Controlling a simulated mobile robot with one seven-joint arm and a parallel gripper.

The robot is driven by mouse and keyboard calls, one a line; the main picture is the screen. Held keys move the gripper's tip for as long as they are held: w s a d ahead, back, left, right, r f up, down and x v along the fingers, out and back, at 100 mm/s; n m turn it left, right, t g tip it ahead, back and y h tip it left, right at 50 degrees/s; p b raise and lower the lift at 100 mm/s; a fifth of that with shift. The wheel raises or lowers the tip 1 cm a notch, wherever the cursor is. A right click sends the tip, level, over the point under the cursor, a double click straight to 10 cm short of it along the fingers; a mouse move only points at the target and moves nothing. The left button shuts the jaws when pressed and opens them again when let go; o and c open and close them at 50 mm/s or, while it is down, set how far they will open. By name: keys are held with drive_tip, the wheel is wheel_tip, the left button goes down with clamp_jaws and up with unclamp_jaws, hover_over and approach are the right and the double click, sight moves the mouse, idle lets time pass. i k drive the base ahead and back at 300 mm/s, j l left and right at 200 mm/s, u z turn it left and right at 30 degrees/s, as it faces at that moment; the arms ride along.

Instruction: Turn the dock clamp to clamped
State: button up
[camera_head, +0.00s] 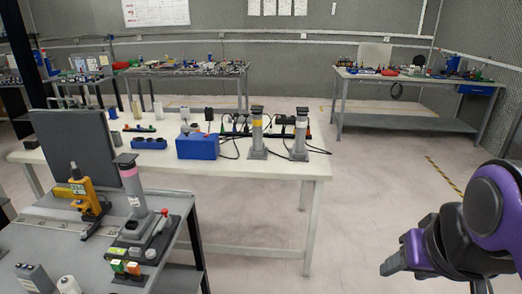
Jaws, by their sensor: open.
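A dock unit (140,228) stands on the grey bench at the lower left. It has an upright grey cylinder with a pink band and a black cap on a dark base. A lever with a red knob (162,218) leans up at the right side of this base; it may be the dock clamp, but I cannot tell its setting. My gripper (393,263), beside the purple parts of my arm at the lower right, is open and empty. It is far to the right of the dock unit and touches nothing.
The grey bench (60,232) also holds a yellow device (82,195), a dark upright panel (72,145) and small green and orange blocks (125,267). Behind it, a white table (270,168) carries a blue box (197,146) and two similar cylinders. The floor between bench and arm is clear.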

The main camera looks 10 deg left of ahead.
sight(164, 211)
drive_tip(key=i+u, duration=0.45)
drive_tip(key=i+l+u, duration=0.15)
drive_tip(key=i+u, duration=0.25)
